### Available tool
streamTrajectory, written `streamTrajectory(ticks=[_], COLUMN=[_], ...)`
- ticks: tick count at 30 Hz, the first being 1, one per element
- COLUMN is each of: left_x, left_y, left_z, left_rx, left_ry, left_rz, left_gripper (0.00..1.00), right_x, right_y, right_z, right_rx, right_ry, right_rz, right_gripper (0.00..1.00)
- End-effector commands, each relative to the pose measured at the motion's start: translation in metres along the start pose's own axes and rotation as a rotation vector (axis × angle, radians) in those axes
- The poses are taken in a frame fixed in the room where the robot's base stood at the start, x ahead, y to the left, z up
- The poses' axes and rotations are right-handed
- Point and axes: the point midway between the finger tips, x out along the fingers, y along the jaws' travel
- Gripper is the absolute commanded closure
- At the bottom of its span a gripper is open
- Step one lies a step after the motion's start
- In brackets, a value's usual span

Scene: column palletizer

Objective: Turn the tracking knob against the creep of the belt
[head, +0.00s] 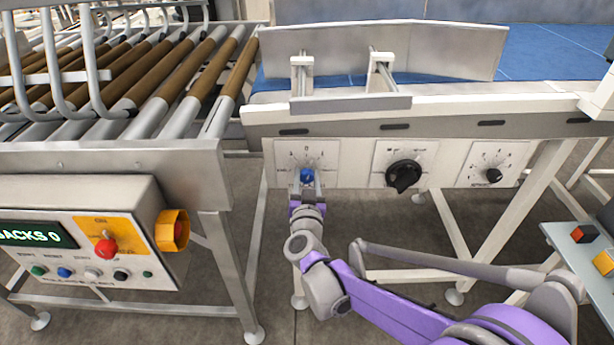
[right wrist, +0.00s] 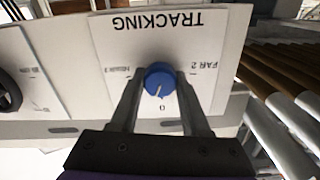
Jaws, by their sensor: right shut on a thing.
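The blue tracking knob (head: 307,176) sits on a white dial plate on the front of the conveyor frame, left of the other dials. In the right wrist view the knob (right wrist: 160,80) shows a white pointer line, on a plate (right wrist: 205,45) that reads TRACKING upside down, with marks 0, NEAR and FAR 2. My right gripper (head: 306,185) reaches up from below. Its two fingers (right wrist: 160,92) stand on either side of the knob, shut on it. The blue belt (head: 555,55) lies above, partly hidden by a metal guard. My left gripper is not in view.
A large black knob (head: 403,175) and a small black knob (head: 493,175) sit to the right on the same frame. A control box (head: 85,270) with a red button (head: 106,248) stands at the left, below the roller conveyor (head: 150,80). A tray with coloured blocks (head: 570,245) is at the right edge.

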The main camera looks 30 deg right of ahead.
Motion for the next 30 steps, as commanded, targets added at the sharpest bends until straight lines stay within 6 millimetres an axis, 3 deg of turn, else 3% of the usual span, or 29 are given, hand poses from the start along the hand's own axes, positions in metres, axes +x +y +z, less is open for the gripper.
streamTrajectory(ticks=[30], left_x=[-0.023], left_y=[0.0], left_z=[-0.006], left_rx=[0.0], left_ry=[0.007], left_rz=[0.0], left_gripper=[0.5], right_x=[-0.001], right_y=[0.001], right_z=[0.001], right_rx=[0.893], right_ry=[-0.002], right_rz=[0.0], right_gripper=[1.0])
